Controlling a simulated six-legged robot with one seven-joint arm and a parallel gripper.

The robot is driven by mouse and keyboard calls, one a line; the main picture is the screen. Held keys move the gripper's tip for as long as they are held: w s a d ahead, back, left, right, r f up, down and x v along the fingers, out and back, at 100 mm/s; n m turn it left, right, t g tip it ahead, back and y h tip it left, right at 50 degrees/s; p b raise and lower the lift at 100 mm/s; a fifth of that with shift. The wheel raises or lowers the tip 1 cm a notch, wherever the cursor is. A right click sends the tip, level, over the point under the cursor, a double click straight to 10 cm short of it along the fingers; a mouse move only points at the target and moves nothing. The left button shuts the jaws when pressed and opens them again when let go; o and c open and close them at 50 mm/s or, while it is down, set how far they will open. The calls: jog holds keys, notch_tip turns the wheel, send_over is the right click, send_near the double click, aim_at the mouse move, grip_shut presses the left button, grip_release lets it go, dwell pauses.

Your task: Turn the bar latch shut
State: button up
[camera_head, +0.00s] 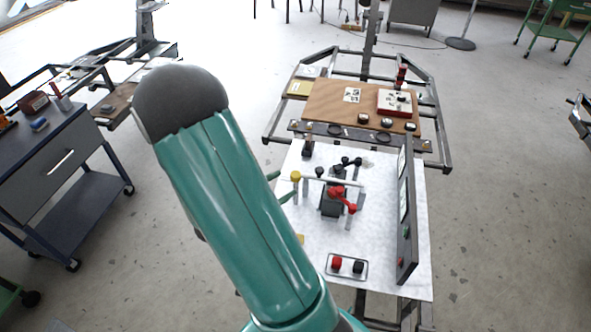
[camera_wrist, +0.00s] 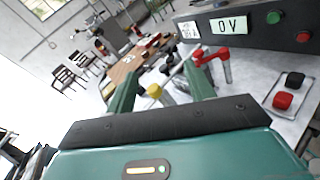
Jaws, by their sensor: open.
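A light bar (camera_head: 328,181) with a yellow knob (camera_head: 295,177) at its left end stands above the white bench top; it looks like the bar latch, though I cannot tell its turn exactly. The yellow knob also shows in the wrist view (camera_wrist: 155,91), framed between my fingers. My gripper (camera_head: 281,187) is open beside the knob, at the bench's left side; its two green fingers also show in the wrist view (camera_wrist: 160,76). I cannot tell whether either finger touches the knob. A red handle (camera_head: 338,192) on a dark block lies right of the bar.
A dark upright panel (camera_head: 407,220) edges the bench's right side. A plate with red and black buttons (camera_head: 347,266) sits at the front. Black-knobbed levers (camera_head: 350,162) stand behind the bar. A second bench with a brown board (camera_head: 330,100) lies beyond.

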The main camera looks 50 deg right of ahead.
notch_tip(320, 180, down, 9)
jog(key=w+d+n+t+h, duration=0.1)
jog(key=w+n+t, duration=0.1)
jog(key=n+t, duration=0.45)
jog(key=w+d, duration=0.2)
jog(key=d, duration=1.2)
jog(key=shift+w+f+n, duration=0.25)
jog(key=shift+f+n, duration=0.05)
jog(key=shift+n, duration=0.15)
jog(key=shift+g, duration=0.25)
jog(key=shift+c, duration=0.2)
jog(key=c, duration=0.9)
